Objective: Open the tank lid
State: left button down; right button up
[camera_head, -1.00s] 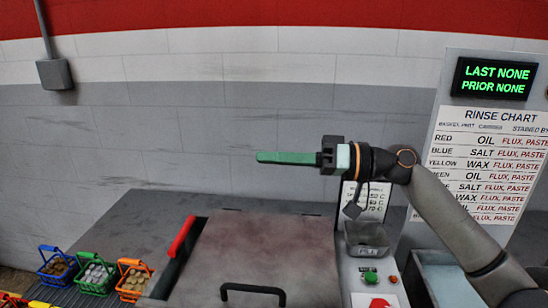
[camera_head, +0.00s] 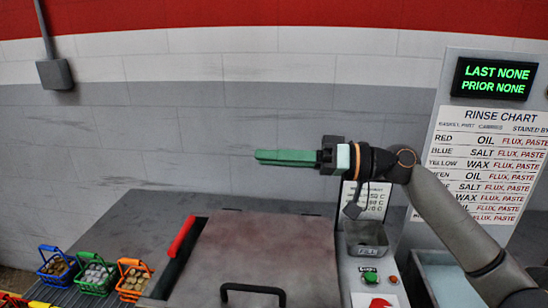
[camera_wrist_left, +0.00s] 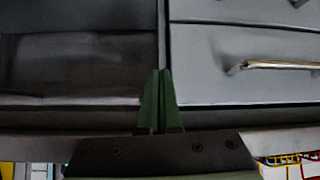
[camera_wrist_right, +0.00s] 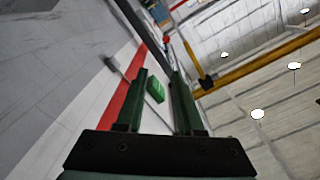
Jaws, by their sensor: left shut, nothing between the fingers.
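The tank lid (camera_head: 262,250) is a flat brownish-grey panel at the bottom middle of the head view, lying closed. A black bar handle (camera_head: 252,288) is on its near part. A red bar (camera_head: 182,236) stands at its left edge. My right gripper (camera_head: 258,157) is raised beyond and above the lid, pointing left. Its fingers stand apart and empty in the right wrist view (camera_wrist_right: 160,80). My left gripper (camera_wrist_left: 159,75) is out of the head view. In the left wrist view its fingers are together and empty, before grey drawer-like fronts.
Blue, green and orange baskets (camera_head: 133,280) of small parts stand at the left. A control panel (camera_head: 372,285) with a green button and a grey metal bin (camera_head: 366,238) flank the lid's right. A rinse chart board (camera_head: 487,165) stands behind my right arm.

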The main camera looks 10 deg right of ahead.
jog(key=shift+o, duration=0.4)
jog(key=shift+d, duration=0.1)
jog(key=b+v, duration=0.4)
jog(key=v, duration=0.8)
jog(key=shift+d, duration=0.2)
jog(key=shift+s, duration=0.1)
